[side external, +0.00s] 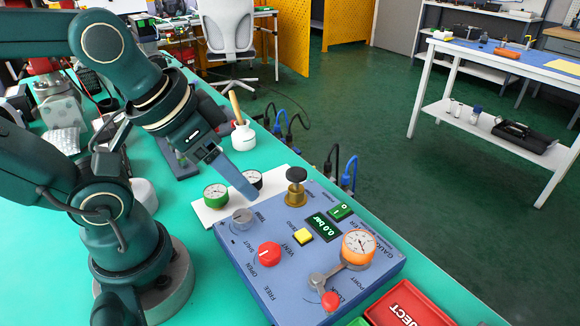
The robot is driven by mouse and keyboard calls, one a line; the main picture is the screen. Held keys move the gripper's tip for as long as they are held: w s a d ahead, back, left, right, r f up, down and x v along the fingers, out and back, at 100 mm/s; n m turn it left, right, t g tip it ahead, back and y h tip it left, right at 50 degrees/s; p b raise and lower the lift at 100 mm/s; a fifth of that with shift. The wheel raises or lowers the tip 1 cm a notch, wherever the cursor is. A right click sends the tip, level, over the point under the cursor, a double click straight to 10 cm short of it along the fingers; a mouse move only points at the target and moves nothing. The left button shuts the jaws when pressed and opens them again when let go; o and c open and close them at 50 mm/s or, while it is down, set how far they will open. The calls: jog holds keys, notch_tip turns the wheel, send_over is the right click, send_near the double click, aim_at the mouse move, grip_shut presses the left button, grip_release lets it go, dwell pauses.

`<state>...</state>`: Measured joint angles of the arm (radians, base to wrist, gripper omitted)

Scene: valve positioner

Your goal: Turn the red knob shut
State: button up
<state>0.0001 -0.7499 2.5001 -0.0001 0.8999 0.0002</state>
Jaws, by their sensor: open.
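The red knob (269,253) stands on the top face of the blue valve box (240,278), near its left side. A pale mark shows on the knob. Printed words OPEN and SHUT are beside it. My gripper (245,190) points down toward the back left of the box, above and behind the knob and apart from it. Its fingers are seen nearly edge-on, so the gap between them is hidden. Nothing shows held in it. A grey knob (242,218) sits behind the red one.
The box also carries a brass fitting with a black cap (296,187), a yellow button (303,235), a display (322,227), an orange gauge (359,246) and a red-tipped lever (329,299). A green gauge (216,194) lies behind. A red REJECT tray (408,304) is at right.

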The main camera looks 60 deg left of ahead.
jog(key=shift+o, duration=1.3)
jog(key=n+g, duration=0.5)
jog(key=n, duration=0.2)
send_over(269, 251)
notch_tip(269, 251, down, 5)
jog(key=shift+w+a+f, duration=0.1)
jog(key=shift+w+f, duration=0.05)
jog(key=shift+f, duration=0.05)
jog(key=shift+s+f+g, duration=0.2)
jog(key=shift+f+g, duration=0.1)
jog(key=shift+f, duration=2.5)
grip_shut()
